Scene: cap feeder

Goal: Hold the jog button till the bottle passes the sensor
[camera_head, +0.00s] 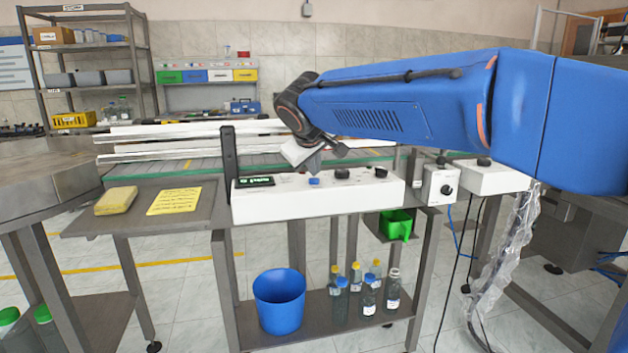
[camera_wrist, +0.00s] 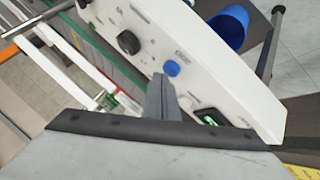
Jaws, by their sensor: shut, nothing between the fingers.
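The white control box (camera_head: 300,203) carries a small blue button (camera_head: 313,181), likely the jog button, which also shows in the wrist view (camera_wrist: 172,68). My gripper (camera_head: 313,168) is shut and empty, pointing down just above the blue button. In the wrist view its closed fingertips (camera_wrist: 159,82) appear beside the button; I cannot tell whether they touch it. The conveyor (camera_head: 200,163) runs behind the box between pale rails. My arm hides part of it. I cannot make out a bottle passing along it or the sensor.
The box has a lit green display (camera_head: 255,181) and black knobs (camera_head: 342,173). A dark upright post (camera_head: 229,155) stands at its left end. A yellow sponge (camera_head: 116,201) and yellow note (camera_head: 174,201) lie left. A blue bin (camera_head: 279,302) and several bottles stand below.

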